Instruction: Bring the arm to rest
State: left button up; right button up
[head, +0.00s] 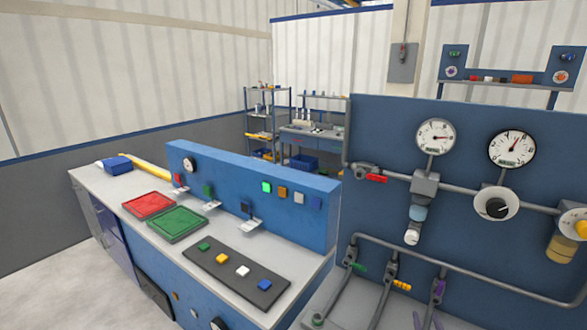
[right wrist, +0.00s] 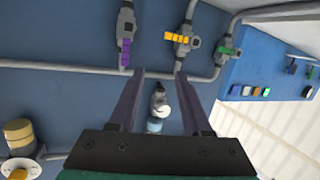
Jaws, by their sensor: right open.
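My right gripper (right wrist: 159,74) is open in the right wrist view, with its two dark fingers apart and no object held between them. A fitting with a white end (right wrist: 159,105) shows beyond the gap, against the blue panel. In the head view, what look like the tips of my right gripper (head: 427,321) show at the bottom edge, below the purple valve handle (head: 439,288). The rest of that arm is out of the frame. My left gripper is in neither view.
A blue panel (head: 390,225) with gauges, pipes and coloured valve handles stands at the right. A grey workbench (head: 130,185) at the left bears a red tray (head: 149,205), a green tray (head: 176,222) and a dark strip of coloured blocks (head: 236,272). Pale floor is clear at lower left.

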jog(key=s+a+r+n+g+y, duration=0.1)
jog(key=s+a+n+g+y, duration=0.15)
jog(key=s+a+g, duration=0.7)
jog(key=s+a+n+g+y, duration=0.25)
jog(key=s+a, duration=0.35)
jog(key=s, duration=0.9)
notch_tip(320, 180, down, 32)
jog(key=s+b, duration=0.3)
jog(key=b, duration=0.4)
jog(key=s+d+f+g+b, duration=0.1)
jog(key=s+f+b, duration=0.3)
jog(key=s+f, duration=1.1)
jog(key=shift+s+d+f+g+b, duration=0.15)
jog(key=shift+d+f+g+b, duration=0.15)
jog(key=shift+d+f, duration=0.55)
